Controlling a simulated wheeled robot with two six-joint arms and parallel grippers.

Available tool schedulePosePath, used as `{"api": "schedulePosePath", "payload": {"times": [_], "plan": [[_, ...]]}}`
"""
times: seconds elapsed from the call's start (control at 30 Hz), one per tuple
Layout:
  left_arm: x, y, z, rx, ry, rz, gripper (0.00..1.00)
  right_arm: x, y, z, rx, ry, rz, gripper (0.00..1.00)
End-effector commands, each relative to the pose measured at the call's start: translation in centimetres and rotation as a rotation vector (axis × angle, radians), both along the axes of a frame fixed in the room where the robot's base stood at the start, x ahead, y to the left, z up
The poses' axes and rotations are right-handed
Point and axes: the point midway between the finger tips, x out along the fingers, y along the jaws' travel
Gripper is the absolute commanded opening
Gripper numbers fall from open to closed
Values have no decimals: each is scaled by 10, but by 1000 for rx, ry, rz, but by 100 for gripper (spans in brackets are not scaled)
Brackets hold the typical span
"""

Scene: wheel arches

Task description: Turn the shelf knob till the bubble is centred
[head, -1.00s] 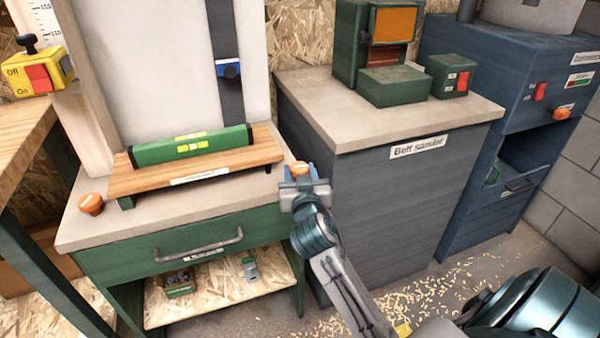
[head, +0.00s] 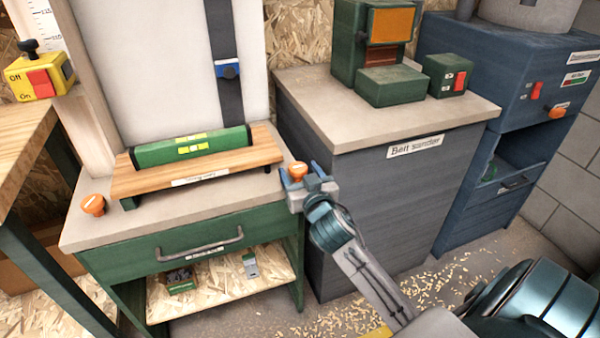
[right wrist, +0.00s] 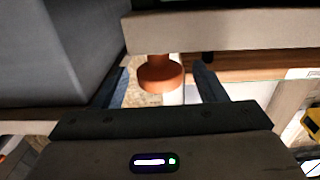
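A green spirit level (head: 191,147) with yellow vials lies on a wooden shelf board (head: 140,181) on the bench; its bubble is too small to read. An orange knob (head: 297,171) stands at the board's right end, and a second orange knob (head: 93,205) is at the left end. My right gripper (head: 302,174) is at the right knob, its blue fingers open on either side. In the right wrist view the knob (right wrist: 160,77) lies between the spread fingers, with gaps showing on both sides. My left gripper is out of view.
A grey cabinet labelled Belt sander (head: 375,190) stands close to the right of my gripper. The green bench drawer (head: 150,254) with its handle is below. A yellow switch box (head: 40,78) is at the left. Wood chips lie on the floor.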

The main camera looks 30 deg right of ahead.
Motion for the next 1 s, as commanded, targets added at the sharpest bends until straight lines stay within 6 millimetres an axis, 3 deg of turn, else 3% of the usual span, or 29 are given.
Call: {"api": "schedulePosePath", "payload": {"times": [0.33, 0.73, 1.0], "plan": [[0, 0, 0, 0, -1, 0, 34, -9, 3, 0, 0, 0, 0, 64], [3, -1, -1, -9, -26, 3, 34, -80, 21, -2, 3, 2, 1, 64], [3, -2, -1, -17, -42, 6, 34, -103, 28, -1, 1, 1, 0, 64]]}}
